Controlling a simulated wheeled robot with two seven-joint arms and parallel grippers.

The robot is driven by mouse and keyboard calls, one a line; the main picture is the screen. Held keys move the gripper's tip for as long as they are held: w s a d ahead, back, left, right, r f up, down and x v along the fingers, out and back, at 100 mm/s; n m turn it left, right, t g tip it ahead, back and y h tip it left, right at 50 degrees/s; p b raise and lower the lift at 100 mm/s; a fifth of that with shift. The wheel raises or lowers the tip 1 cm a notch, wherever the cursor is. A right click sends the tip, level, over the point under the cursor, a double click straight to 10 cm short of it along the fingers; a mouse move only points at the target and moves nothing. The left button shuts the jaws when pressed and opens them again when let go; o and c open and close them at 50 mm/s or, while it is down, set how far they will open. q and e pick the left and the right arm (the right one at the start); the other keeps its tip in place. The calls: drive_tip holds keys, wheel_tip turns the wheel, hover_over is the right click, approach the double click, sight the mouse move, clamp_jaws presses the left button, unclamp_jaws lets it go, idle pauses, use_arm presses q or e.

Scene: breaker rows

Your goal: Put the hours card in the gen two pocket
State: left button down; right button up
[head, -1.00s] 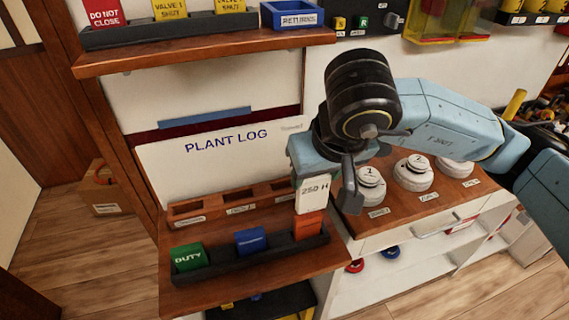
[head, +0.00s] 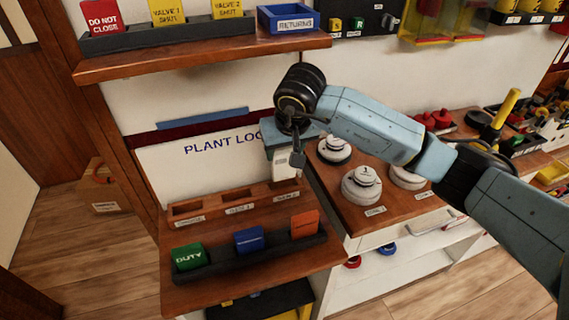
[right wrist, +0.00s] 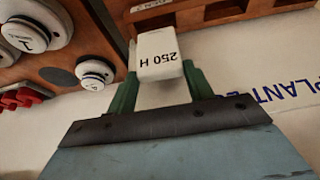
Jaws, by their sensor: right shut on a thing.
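The hours card, white and marked "250 H", is held in my right gripper (head: 284,152). The card (head: 284,167) is upright, and it also shows between the green fingers in the right wrist view (right wrist: 160,55). The wooden pocket rack (head: 262,190) has three pockets in a row, each with a small white label too small to read surely; the middle pocket (head: 237,198) is empty. The card's lower end is over or just behind the rightmost pocket; I cannot tell whether it is inside. My left gripper is not in view.
In front of the rack, a black tray (head: 262,258) holds a green DUTY card (head: 189,257), a blue card (head: 249,240) and an orange card (head: 304,223). White round knobs (head: 361,185) stand close on the right. The PLANT LOG board (head: 190,165) rises behind.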

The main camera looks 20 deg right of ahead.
sight(284, 163)
wheel_tip(284, 163, down, 4)
drive_tip(key=shift+f, duration=0.25)
drive_tip(key=shift+w+f, duration=0.2)
drive_tip(key=shift+f, duration=0.15)
drive_tip(key=shift+f, duration=0.2)
drive_tip(key=o, duration=1.3)
drive_tip(key=shift+o, duration=0.2)
drive_tip(key=shift+r, duration=0.1)
drive_tip(key=shift+r, duration=0.2)
drive_tip(key=v, duration=1.1)
drive_tip(key=shift+s+r, duration=0.25)
drive_tip(key=shift+r, duration=0.1)
